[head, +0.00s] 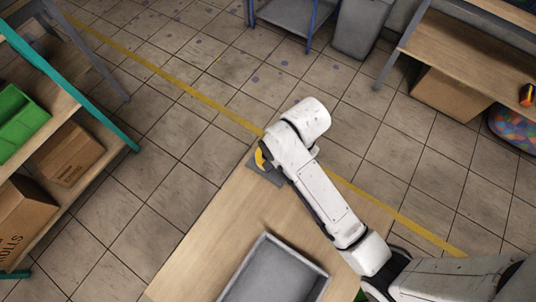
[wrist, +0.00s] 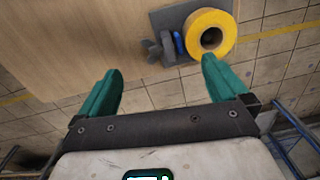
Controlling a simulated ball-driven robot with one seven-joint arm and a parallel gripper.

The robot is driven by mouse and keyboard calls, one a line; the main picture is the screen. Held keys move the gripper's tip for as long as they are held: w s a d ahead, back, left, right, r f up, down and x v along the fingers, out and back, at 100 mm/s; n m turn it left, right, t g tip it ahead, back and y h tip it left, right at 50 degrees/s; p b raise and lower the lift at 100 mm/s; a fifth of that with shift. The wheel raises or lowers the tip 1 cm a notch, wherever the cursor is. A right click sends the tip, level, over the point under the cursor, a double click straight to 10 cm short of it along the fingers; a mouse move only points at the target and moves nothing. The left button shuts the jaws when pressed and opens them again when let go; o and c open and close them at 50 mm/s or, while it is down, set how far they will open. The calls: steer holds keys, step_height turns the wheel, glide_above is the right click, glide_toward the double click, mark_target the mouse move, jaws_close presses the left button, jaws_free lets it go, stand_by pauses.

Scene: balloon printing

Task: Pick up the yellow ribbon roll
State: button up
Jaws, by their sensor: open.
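The yellow ribbon roll (wrist: 226,22) shows in the wrist view at the top right, with a dark hole in its middle. It is on a grey holder plate (wrist: 168,20) at the table's edge. In the head view only a yellow sliver of the roll (head: 259,158) shows beside my arm, which hides the rest. My gripper (wrist: 160,85) is open and empty, its teal fingers apart. The roll lies beyond the right fingertip, apart from it and not between the fingers. My gripper cannot be made out in the head view.
The wooden table (head: 212,232) carries a grey tray (head: 262,240) at its near side; its top between holder and tray is clear. A shelf with a green bin (head: 18,122) and cardboard boxes (head: 68,153) stands at left. Another bench (head: 465,52) is at upper right. Tiled floor between is open.

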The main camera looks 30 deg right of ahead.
steer(key=w+a+m, duration=0.3)
steer(key=w+m, duration=0.5)
steer(key=f, duration=1)
steer(key=shift+d, duration=0.2)
steer(key=shift+c, duration=0.3)
steer(key=c, duration=0.8)
steer(key=shift+r, duration=0.1)
